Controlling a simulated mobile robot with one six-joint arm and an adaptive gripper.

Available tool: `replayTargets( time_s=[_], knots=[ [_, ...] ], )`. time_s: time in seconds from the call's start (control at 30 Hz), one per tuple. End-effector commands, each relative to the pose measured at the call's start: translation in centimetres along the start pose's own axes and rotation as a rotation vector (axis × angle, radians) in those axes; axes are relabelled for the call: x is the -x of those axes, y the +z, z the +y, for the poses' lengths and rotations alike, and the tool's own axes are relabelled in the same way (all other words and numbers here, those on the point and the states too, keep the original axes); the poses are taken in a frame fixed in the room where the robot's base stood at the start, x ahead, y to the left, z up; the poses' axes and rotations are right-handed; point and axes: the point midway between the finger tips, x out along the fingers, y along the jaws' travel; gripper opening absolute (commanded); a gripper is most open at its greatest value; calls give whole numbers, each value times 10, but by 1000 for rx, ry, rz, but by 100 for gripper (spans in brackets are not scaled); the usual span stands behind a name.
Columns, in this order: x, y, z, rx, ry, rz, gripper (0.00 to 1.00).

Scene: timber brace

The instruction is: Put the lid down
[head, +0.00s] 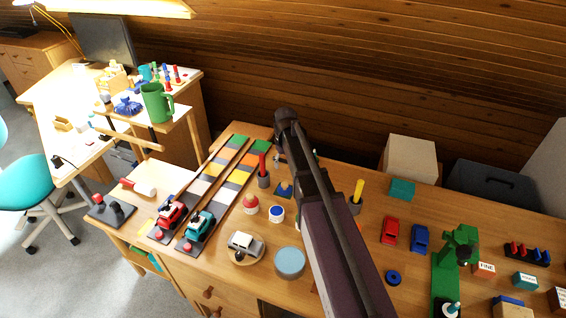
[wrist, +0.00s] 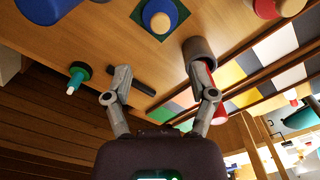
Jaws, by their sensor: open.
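My gripper (wrist: 160,78) is open in the wrist view, with nothing between its fingertips. Its right finger overlaps a grey cup (wrist: 198,48) holding a red stick; I cannot tell if they touch. A dark bar (wrist: 132,80) lies beyond the fingers. In the head view my arm hides the gripper. I cannot tell for sure which thing is the lid. Candidates on the bench are a round grey-blue disc (head: 290,262), a white pot with a blue top (head: 276,214) and a pot with a red top (head: 250,204).
The grey cup with the red stick (head: 263,172) stands beside coloured toy-car tracks (head: 222,178). A wooden plate (head: 234,258) carries a white toy car. Bare bench shows around the disc.

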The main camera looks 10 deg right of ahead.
Motion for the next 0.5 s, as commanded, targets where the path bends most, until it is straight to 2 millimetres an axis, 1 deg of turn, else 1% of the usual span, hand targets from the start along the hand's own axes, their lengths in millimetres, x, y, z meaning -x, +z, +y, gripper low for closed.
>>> replayTargets(
  time_s=[0.3, 0.37, 0.47, 0.5],
  knots=[
    [0, 3, -1, -2, 0, 0, 73],
    [0, 7, -2, -5, 0, 0, 73],
    [0, 21, -5, -16, 0, 0, 73],
    [0, 29, -7, -22, 0, 0, 73]
  ],
)
